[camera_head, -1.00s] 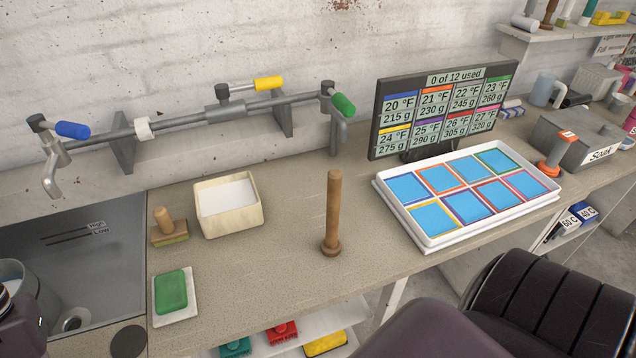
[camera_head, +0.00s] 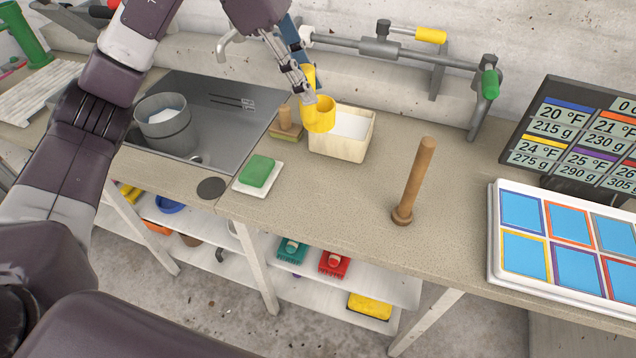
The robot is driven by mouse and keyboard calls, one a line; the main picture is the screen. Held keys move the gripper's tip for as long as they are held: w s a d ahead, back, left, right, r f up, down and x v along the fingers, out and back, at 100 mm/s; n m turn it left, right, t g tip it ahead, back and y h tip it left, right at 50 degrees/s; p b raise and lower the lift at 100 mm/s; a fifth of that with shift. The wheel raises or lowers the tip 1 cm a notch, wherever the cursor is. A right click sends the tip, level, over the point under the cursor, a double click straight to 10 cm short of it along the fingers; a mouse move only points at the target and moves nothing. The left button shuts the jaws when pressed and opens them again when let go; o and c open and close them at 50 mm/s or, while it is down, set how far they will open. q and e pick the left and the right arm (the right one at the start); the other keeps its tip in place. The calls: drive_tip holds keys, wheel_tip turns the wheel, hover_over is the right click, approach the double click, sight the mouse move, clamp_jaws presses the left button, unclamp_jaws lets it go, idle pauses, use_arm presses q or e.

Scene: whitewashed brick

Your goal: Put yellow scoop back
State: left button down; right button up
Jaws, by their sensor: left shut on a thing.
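My left gripper (camera_head: 301,80) is shut on the yellow scoop (camera_head: 319,115), near its upright handle. The scoop's round cup hangs over the left back corner of the cream box (camera_head: 336,148), which holds white powder. I cannot tell whether the cup touches the box rim. My left arm reaches in from the left over the sink. My right gripper is not in view.
A wooden-handled brush (camera_head: 287,125) stands just left of the box. A green sponge (camera_head: 257,171) lies on a white dish in front. A grey pot (camera_head: 165,125) stands in the sink (camera_head: 225,105). A wooden post (camera_head: 415,180) stands to the right, with clear counter around it.

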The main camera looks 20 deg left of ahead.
sight(316, 119)
use_arm(q)
drive_tip(key=shift+w+d+r+n, duration=0.1)
drive_tip(key=shift+w+d+n, duration=0.05)
drive_tip(key=shift+n, duration=0.15)
wheel_tip(316, 119, down, 5)
drive_tip(key=shift+p, duration=0.6)
wheel_tip(316, 119, down, 15)
drive_tip(key=p, duration=0.3)
drive_tip(key=shift+r, duration=0.2)
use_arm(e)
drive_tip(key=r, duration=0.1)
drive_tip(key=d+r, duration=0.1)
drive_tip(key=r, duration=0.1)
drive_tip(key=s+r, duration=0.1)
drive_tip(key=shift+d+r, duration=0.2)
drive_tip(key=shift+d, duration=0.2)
use_arm(q)
drive_tip(key=shift+f, duration=0.2)
drive_tip(key=c, duration=1.7)
unclamp_jaws()
drive_tip(key=shift+r, duration=0.1)
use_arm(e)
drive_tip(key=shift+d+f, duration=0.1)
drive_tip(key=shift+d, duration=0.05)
